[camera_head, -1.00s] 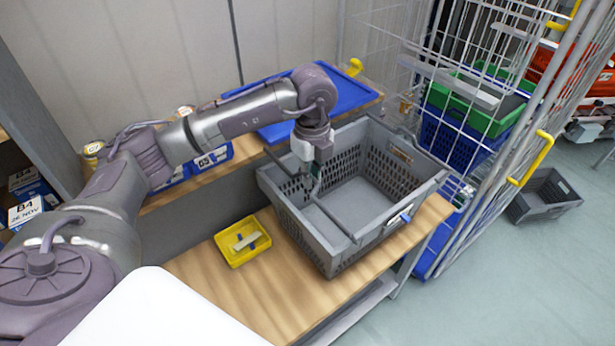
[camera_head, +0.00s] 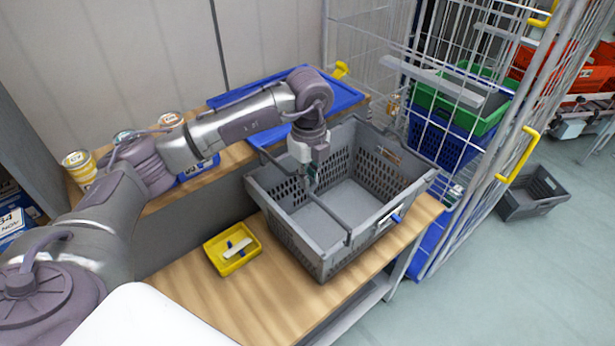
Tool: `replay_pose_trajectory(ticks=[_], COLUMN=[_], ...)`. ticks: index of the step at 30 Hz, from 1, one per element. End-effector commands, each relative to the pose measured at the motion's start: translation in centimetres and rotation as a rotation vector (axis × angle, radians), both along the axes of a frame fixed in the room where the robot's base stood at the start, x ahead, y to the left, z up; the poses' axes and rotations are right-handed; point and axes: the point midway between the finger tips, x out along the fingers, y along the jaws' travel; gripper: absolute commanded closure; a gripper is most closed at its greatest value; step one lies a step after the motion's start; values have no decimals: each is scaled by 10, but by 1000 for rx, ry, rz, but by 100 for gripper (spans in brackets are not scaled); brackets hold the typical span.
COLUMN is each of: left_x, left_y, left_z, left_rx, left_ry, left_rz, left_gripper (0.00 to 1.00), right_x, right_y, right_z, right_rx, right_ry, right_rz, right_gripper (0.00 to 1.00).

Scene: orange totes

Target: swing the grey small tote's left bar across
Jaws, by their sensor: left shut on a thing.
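The grey small tote (camera_head: 318,262) stands on the wooden bench and looks empty inside. Its left bar (camera_head: 331,218) shows as a thin dark rod over the tote's opening, running from the gripper toward the near rim. My left gripper (camera_head: 310,180) points down over the left part of the tote's opening and is shut on the bar. The fingertips are small and partly hidden. Another dark bar (camera_head: 389,137) shows by the far right rim. My right gripper is not in view.
A small yellow tray (camera_head: 232,262) lies on the bench (camera_head: 200,305) left of the tote. A blue tray (camera_head: 340,98) lies behind it. A wire cage trolley (camera_head: 490,170) with green and blue crates stands close on the right. Another grey tote (camera_head: 535,195) is on the floor.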

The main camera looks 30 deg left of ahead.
Motion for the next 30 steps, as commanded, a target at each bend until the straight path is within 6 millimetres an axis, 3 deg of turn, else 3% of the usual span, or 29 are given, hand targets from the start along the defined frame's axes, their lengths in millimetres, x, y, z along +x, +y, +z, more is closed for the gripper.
replay_pose_trajectory(ticks=[6,16,24,30], left_x=[10,12,21,22], left_y=[-4,-5,-9,-9], left_z=[-13,-13,-29,-29], left_rx=[1,2,1,2], left_ry=[2,1,2,1], left_rz=[0,0,0,0], left_gripper=[95,95,95,96], right_x=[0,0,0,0], right_y=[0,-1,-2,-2], right_z=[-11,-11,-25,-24], right_rx=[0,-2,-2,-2], right_ry=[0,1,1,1], right_rz=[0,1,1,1], right_gripper=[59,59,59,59])
